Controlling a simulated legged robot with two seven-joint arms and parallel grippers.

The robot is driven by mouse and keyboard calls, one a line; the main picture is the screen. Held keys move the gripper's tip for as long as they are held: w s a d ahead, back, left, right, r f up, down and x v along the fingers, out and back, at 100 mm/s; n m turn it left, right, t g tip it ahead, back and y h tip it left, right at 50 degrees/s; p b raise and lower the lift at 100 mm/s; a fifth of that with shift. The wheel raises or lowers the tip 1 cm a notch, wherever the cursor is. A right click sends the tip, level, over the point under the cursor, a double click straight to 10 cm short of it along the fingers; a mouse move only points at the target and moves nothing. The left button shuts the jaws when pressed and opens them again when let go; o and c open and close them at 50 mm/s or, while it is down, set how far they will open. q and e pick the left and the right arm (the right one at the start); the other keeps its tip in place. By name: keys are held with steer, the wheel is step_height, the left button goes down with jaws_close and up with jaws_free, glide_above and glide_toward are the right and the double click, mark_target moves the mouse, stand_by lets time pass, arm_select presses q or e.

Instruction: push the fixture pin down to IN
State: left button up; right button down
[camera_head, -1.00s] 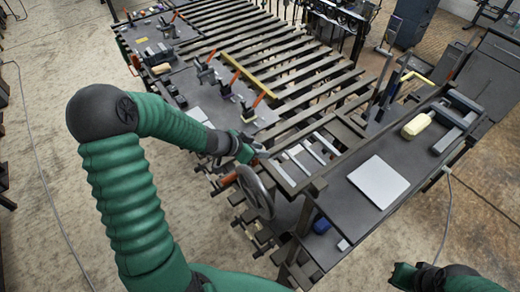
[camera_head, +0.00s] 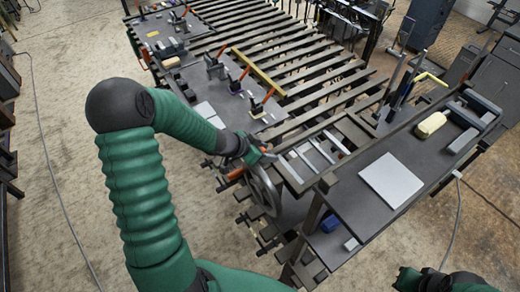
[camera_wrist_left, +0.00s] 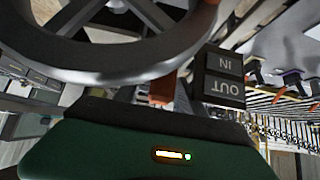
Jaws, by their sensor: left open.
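My left gripper (camera_head: 264,154) is open beside the handwheel at the near left corner of the bench. Its green body (camera_wrist_left: 145,150) fills the bottom of the left wrist view; its fingertips do not show clearly there. A dark label plate (camera_wrist_left: 222,78) reads IN and OUT upside down, just beyond the gripper. An orange part (camera_wrist_left: 164,90) stands left of the plate, partly hidden; I cannot tell whether it is the fixture pin. An orange piece (camera_head: 236,173) also shows beside the wheel in the head view. My right gripper (camera_head: 408,278) is at the lower right, partly cut off.
The grey handwheel (camera_head: 263,190) is close to my left gripper and arches across the top of the wrist view (camera_wrist_left: 110,65). The bench (camera_head: 400,155) holds a white plate (camera_head: 391,180), a yellowish block (camera_head: 431,125) and a blue item (camera_head: 330,223). A slatted rack (camera_head: 290,60) lies behind.

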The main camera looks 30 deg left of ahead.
arm_select(q)
steer(key=p+v, duration=0.3)
steer(key=v, duration=1.3)
steer(key=shift+p, duration=0.4)
steer(key=shift+w+a, duration=0.1)
steer(key=shift+a, duration=0.1)
